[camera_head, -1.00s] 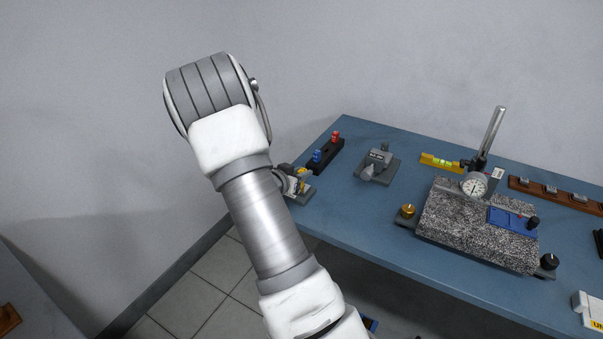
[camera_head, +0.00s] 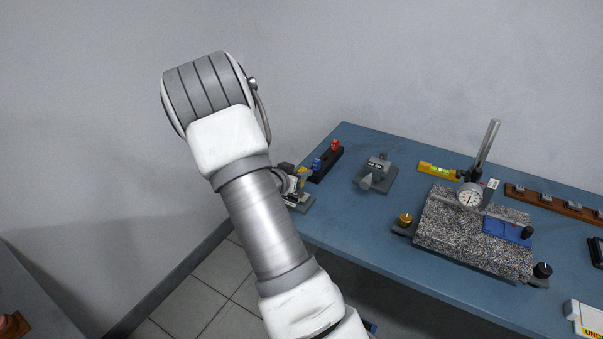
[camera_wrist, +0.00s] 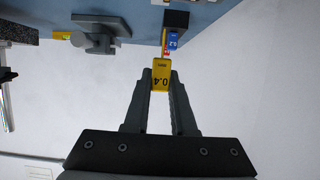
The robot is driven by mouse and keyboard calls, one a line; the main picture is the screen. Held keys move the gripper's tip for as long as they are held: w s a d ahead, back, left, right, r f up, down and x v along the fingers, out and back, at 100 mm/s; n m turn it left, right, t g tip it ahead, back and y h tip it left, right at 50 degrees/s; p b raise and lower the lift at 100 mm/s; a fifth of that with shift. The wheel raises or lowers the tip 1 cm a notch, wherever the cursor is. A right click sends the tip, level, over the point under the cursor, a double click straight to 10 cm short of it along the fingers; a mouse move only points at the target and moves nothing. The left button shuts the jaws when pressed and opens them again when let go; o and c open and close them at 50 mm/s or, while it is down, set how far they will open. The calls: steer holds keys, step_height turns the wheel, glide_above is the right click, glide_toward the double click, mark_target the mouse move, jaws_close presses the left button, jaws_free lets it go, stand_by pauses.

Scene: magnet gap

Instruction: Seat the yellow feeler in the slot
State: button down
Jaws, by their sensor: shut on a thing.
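The yellow feeler, marked 0.4 (camera_wrist: 161,80), is pinched between the fingertips of my gripper (camera_wrist: 160,88) in the wrist view. In the head view a bit of its yellow (camera_head: 302,173) shows beside my gripper (camera_head: 294,187), which is partly hidden behind my arm. A black slotted rack (camera_head: 326,165) stands just right of and beyond it, holding a blue feeler (camera_head: 316,164) and a red feeler (camera_head: 334,145). The rack also shows in the wrist view (camera_wrist: 176,19), past the feeler's tip. The free slot is not clearly visible, and I cannot tell whether the feeler touches the rack.
A grey clamp-like fixture (camera_head: 377,174) stands right of the rack on the blue table (camera_head: 360,222). Farther right are a yellow level (camera_head: 437,170), a granite plate (camera_head: 460,240) with a dial gauge (camera_head: 470,196), and a brown rack (camera_head: 545,199). The table front by the fixture is clear.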

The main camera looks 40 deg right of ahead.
steer(key=shift+r+p, duration=0.4)
steer(key=shift+r, duration=0.3)
